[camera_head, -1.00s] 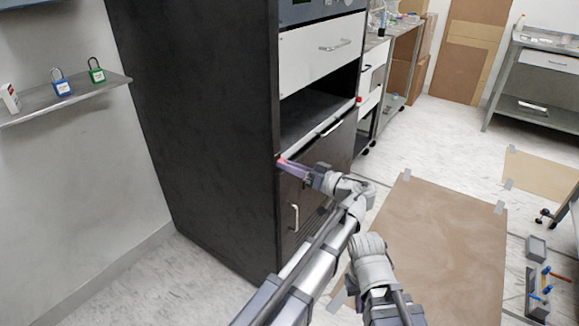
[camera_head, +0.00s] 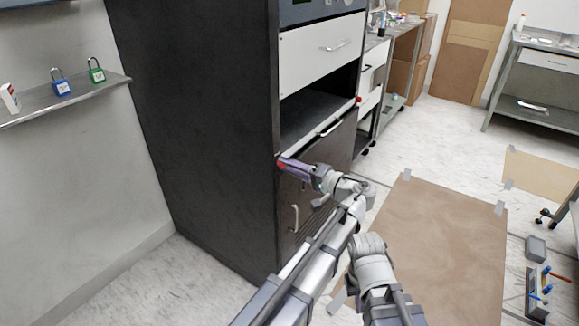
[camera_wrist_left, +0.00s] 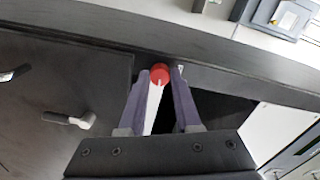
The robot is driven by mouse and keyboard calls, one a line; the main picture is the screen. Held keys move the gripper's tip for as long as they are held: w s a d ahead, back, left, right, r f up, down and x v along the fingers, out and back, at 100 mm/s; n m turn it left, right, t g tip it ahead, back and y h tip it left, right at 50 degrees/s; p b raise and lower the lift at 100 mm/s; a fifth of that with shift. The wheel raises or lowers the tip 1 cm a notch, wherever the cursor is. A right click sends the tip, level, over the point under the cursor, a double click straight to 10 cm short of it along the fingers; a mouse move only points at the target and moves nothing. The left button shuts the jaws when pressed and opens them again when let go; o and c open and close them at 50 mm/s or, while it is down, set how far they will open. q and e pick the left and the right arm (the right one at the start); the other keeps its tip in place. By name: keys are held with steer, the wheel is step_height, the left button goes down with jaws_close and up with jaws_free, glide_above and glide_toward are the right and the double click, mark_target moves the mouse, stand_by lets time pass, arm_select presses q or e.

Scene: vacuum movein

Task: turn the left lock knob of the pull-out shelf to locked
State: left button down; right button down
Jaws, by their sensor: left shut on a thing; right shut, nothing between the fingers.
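The pull-out shelf (camera_head: 310,137) is a pale board with a silver handle at its front, in the open bay of the dark cabinet. Its left lock knob is red and sits at the shelf's left front corner; it shows clearly in the left wrist view (camera_wrist_left: 160,73). My left gripper (camera_head: 282,163) is shut on this knob, with a purple finger on each side of it in the left wrist view (camera_wrist_left: 160,85). Fingers partly hide the knob in the head view. Another red knob (camera_head: 358,101) is at the shelf's right end. My right arm shows low centre; its fingers are hidden.
A white drawer (camera_head: 318,50) is above the bay. A dark door with a handle (camera_head: 295,217) is below the shelf. A wall shelf with padlocks (camera_head: 62,82) is at the left.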

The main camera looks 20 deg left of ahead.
arm_select(q)
steer(key=shift+m, duration=0.6)
steer(key=c, duration=0.6)
jaws_free()
